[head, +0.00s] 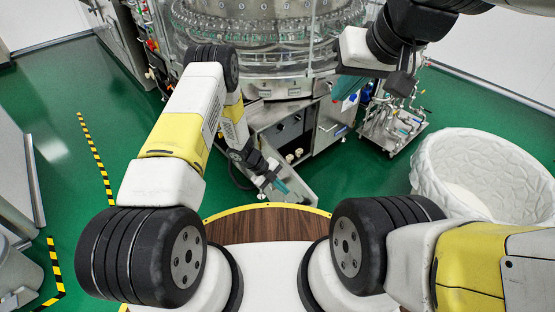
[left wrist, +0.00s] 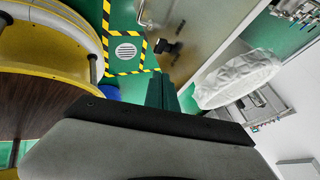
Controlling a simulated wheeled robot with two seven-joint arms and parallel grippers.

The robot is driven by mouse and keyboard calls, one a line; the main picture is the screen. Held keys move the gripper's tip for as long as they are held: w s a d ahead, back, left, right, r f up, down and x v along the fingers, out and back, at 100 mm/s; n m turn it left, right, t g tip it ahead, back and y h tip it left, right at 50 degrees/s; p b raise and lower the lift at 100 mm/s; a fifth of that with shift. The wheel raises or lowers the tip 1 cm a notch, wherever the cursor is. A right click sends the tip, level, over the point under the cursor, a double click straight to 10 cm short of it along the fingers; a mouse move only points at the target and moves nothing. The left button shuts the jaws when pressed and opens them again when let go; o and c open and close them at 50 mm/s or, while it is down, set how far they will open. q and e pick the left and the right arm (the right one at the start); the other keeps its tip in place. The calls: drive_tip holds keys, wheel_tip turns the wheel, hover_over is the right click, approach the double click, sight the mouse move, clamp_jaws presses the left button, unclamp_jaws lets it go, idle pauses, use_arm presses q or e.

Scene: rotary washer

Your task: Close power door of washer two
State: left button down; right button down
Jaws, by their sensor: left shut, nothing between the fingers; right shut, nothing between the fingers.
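The rotary washer (head: 285,30), a round steel machine with a clear cover, stands at the top centre of the head view. Its lower cabinet has an opening (head: 283,132) with dark parts inside. A metal door panel (head: 300,190) stands swung out from the opening. A metal panel with a black latch, seemingly this door, shows in the left wrist view (left wrist: 205,28). My left gripper (head: 277,186) is shut and empty beside the door; whether it touches is unclear. Its teal fingers show in the left wrist view (left wrist: 161,92). My right gripper (head: 345,88) is shut and empty by the cabinet's right side.
A metal cart with fittings (head: 393,122) stands right of the washer. A large white textured basket (head: 480,165) is at the right. A wooden-topped, yellow-edged surface (head: 265,225) lies in front of me. Green floor with a striped line (head: 95,155) is clear at the left.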

sight(305, 197)
use_arm(q)
drive_tip(key=shift+w+d+f, duration=0.25)
drive_tip(key=shift+d+f, duration=0.4)
drive_tip(key=shift+d, duration=0.4)
drive_tip(key=shift+w+d+f, duration=0.2)
drive_tip(key=shift+d+f, duration=0.4)
drive_tip(key=shift+d, duration=0.5)
drive_tip(key=shift+w+d+f, duration=0.25)
drive_tip(key=shift+d+f, duration=0.4)
drive_tip(key=shift+d, duration=0.4)
